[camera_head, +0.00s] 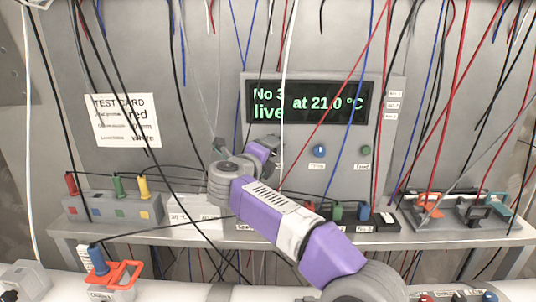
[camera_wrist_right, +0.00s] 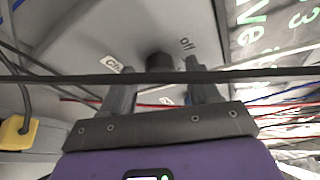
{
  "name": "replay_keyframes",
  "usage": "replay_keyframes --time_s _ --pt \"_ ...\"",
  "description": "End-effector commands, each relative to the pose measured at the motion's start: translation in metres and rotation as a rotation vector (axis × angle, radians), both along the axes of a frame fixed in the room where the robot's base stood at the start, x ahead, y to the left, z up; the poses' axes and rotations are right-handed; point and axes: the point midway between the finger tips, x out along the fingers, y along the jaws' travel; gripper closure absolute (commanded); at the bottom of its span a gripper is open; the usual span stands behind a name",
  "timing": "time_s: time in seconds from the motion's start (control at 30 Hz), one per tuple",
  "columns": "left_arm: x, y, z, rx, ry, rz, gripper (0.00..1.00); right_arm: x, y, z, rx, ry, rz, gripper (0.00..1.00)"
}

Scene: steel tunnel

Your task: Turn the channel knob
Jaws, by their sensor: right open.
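The panel (camera_head: 341,170) carries a lit display (camera_head: 309,101) reading "No 3 live at 21.0 °C". In the right wrist view a black knob (camera_wrist_right: 160,62) stands on the panel face, with a partly covered label starting "Ch" to its left and "off" to its right. My right gripper (camera_wrist_right: 157,72) is open, its two fingers on either side of the knob; I cannot tell if they touch it. In the head view my right gripper (camera_head: 268,143) is at the panel's lower left and hides that knob. My left gripper is not in view.
A blue Trim knob (camera_head: 319,151) and a green Test knob (camera_head: 366,150) sit to the right. Many loose cables hang in front of the panel; a black one crosses the right fingers in the wrist view. A shelf (camera_head: 440,236) below holds socket boxes and plugs.

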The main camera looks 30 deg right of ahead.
Motion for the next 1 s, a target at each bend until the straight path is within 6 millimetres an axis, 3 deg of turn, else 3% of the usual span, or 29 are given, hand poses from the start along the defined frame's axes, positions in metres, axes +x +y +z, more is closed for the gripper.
replay_keyframes --time_s 0.5,1.0 --pt "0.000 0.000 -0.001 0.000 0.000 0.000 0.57 -0.041 0.055 0.009 0.000 0.000 0.002 0.39" --pt "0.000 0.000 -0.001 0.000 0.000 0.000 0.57 -0.045 0.060 0.010 0.000 0.000 0.001 0.39"
